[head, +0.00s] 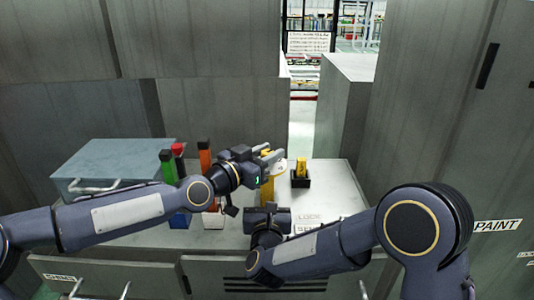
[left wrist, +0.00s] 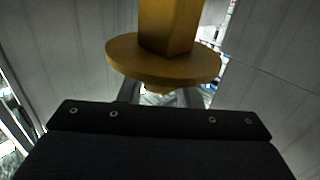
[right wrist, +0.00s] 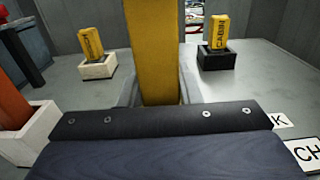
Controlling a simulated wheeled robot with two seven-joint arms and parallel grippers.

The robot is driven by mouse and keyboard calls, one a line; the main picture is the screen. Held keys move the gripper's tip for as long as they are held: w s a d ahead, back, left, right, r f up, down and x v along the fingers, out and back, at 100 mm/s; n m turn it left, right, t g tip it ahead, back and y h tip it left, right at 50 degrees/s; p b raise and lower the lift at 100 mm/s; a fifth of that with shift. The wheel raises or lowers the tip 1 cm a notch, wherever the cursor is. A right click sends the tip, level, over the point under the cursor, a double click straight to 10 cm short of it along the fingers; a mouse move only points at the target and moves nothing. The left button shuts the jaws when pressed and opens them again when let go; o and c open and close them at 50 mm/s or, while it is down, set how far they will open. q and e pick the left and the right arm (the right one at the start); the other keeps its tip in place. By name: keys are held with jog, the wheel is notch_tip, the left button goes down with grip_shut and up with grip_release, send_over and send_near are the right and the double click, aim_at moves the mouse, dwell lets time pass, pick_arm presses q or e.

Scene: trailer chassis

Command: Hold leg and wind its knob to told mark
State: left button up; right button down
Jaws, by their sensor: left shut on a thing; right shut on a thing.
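The yellow leg (head: 267,190) stands upright near the middle of the bench, partly hidden by my grippers. My right gripper (head: 268,210) is low at the leg and shut on its square post, which also shows in the right wrist view (right wrist: 153,50). My left gripper (head: 268,156) is at the leg's upper end. In the left wrist view a yellow square post (left wrist: 170,25) meets a round yellow disc (left wrist: 163,58), with my fingers just beyond the disc. My left gripper is shut on a part mostly hidden by the disc, seemingly the knob. No mark can be read.
A yellow "CABIN" block (head: 301,167) stands in a black holder behind the leg. Another yellow block (right wrist: 90,42) is in a white holder. Green (head: 168,165), red (head: 178,151) and orange (head: 205,158) upright pieces and a grey-blue box (head: 112,162) are left. A "LOCK" label (head: 308,217) lies right.

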aim_at(267, 152)
pick_arm(q)
jog(key=shift+s+d+f+m+g+h, duration=0.1)
jog(key=shift+f+m+g+h, duration=0.05)
jog(key=shift+m+g+h, duration=0.7)
jog(key=shift+g+h, duration=0.25)
jog(key=shift+g, duration=0.1)
jog(key=shift+m, duration=0.25)
jog(key=o, duration=1)
jog(key=shift+c, duration=0.2)
notch_tip(267, 152, up, 10)
jog(key=shift+r, duration=0.1)
